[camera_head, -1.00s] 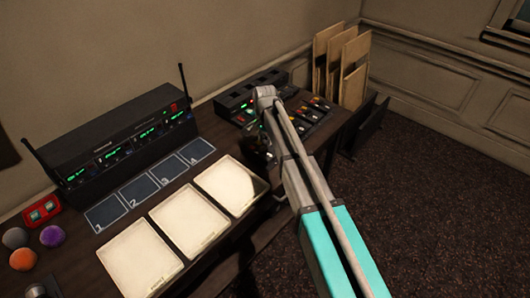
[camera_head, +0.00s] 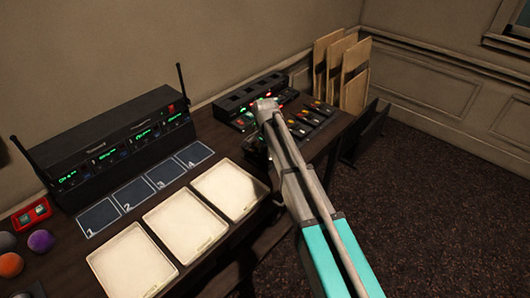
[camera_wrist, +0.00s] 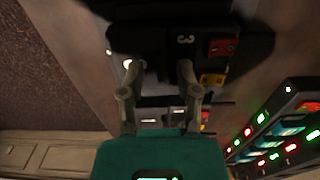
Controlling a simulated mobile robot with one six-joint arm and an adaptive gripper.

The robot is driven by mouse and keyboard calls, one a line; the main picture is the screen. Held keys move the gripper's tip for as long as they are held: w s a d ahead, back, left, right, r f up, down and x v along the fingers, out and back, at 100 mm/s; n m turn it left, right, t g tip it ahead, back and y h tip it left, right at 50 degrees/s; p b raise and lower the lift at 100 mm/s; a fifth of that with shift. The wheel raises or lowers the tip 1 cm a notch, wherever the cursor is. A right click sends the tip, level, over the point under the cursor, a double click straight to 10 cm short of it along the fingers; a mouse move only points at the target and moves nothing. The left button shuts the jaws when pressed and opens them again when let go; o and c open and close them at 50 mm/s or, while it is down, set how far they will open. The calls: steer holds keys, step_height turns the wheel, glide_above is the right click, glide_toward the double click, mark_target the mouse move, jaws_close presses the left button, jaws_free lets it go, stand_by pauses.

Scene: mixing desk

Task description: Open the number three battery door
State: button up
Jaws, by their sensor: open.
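In the wrist view a dark unit (camera_wrist: 160,42) bears a white "3", with a red part and a yellow part at its right side. My gripper (camera_wrist: 158,76) is open, its two fingers apart at the near end of that unit; I cannot tell whether they touch it. The battery door's edges are too dark to make out. In the head view my arm crosses in front of the right end of the desk and hides most of the gripper. A row of dark units (camera_head: 316,114) with coloured parts lies there, partly behind the arm.
A charger-like rack (camera_head: 236,103) with lights stands behind the units; its lights (camera_wrist: 268,130) also show in the wrist view. A receiver rack (camera_head: 110,147), numbered pads (camera_head: 132,195) and white trays (camera_head: 172,226) fill the left. Upright boards (camera_head: 327,72) stand at the back right.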

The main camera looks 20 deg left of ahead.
jaws_close()
